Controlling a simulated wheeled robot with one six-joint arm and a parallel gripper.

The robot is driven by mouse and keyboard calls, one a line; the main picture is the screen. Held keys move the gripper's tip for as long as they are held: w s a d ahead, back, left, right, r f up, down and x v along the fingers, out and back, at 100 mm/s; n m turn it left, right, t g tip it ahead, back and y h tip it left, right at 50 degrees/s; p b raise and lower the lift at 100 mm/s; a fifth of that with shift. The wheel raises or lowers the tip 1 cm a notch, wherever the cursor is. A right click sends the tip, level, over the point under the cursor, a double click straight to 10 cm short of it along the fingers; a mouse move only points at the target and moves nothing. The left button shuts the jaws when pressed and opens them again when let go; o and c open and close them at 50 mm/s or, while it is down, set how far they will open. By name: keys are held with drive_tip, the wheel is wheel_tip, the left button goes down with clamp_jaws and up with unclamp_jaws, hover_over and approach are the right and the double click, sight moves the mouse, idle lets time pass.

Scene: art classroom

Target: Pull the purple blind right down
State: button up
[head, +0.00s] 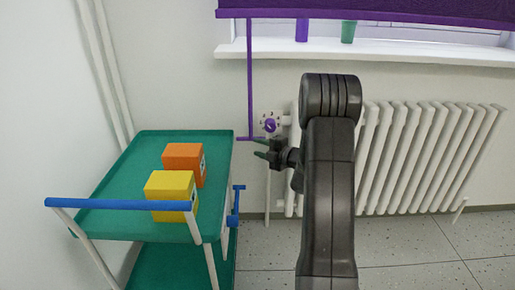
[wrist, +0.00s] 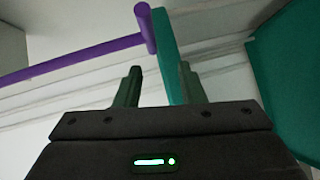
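The purple blind (head: 370,8) covers the top of the window in the head view, its lower edge above the sill. A thin purple pull rod (head: 250,80) hangs from it and ends in a short crossbar (head: 250,138). In the wrist view the rod (wrist: 70,62) comes in from the left, and its crossbar (wrist: 146,28) is ahead of the fingertips, towards the left finger. My gripper (head: 262,148) is just below and right of the crossbar in the head view.
A green trolley (head: 120,180) with a blue handle stands at left, carrying an orange box (head: 184,163) and a yellow box (head: 172,194). A white radiator (head: 430,155) with a purple-marked valve (head: 270,124) is right of the rod. Purple (head: 302,30) and green (head: 348,32) cups stand on the windowsill (head: 400,50).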

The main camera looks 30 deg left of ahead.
drive_tip(key=shift+s+b+v, duration=0.1)
drive_tip(key=shift+b+v, duration=0.05)
drive_tip(key=shift+v, duration=1.3)
drive_tip(key=shift+s+b+v, duration=0.15)
drive_tip(key=shift+v, duration=1.35)
drive_tip(key=shift+a+b, duration=0.1)
drive_tip(key=shift+b, duration=0.25)
drive_tip(key=p+v, duration=0.3)
drive_tip(key=v, duration=1.1)
drive_tip(key=shift+p, duration=0.3)
drive_tip(key=shift+w, duration=0.1)
